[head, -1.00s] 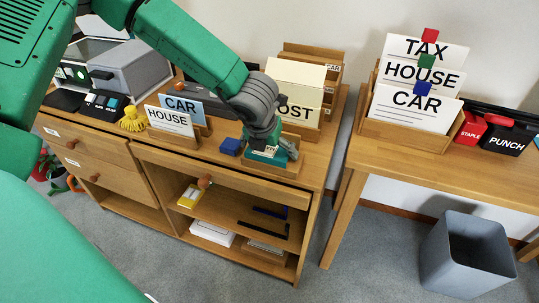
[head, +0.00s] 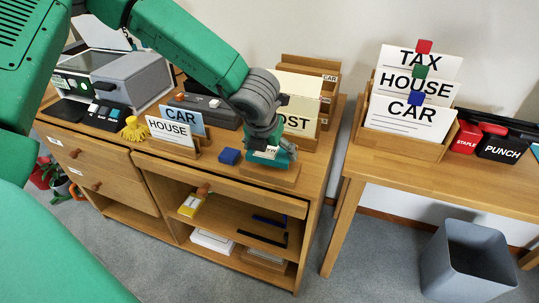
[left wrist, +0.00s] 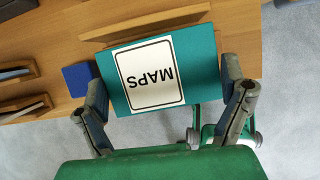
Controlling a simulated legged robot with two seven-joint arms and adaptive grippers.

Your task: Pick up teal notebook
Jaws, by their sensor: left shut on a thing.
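The teal notebook (left wrist: 205,48) has a white label reading MAPS, upside down in the left wrist view. My left gripper (left wrist: 166,88) is shut on it, with one finger at each side edge. In the head view the left gripper (head: 268,146) is over the right end of the wooden cabinet, and a little of the teal notebook (head: 283,157) shows below it. A small wooden holder (head: 268,176) is just below the notebook. Whether they still touch is hard to tell. My right gripper is not in view.
A blue block (head: 229,156) lies left of the holder, beside a card stand (head: 172,148) with HOUSE and CAR cards. A wooden file rack (head: 326,100) stands behind. A right-hand desk (head: 400,170) holds another card rack. A grey bin (head: 467,262) stands on the floor.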

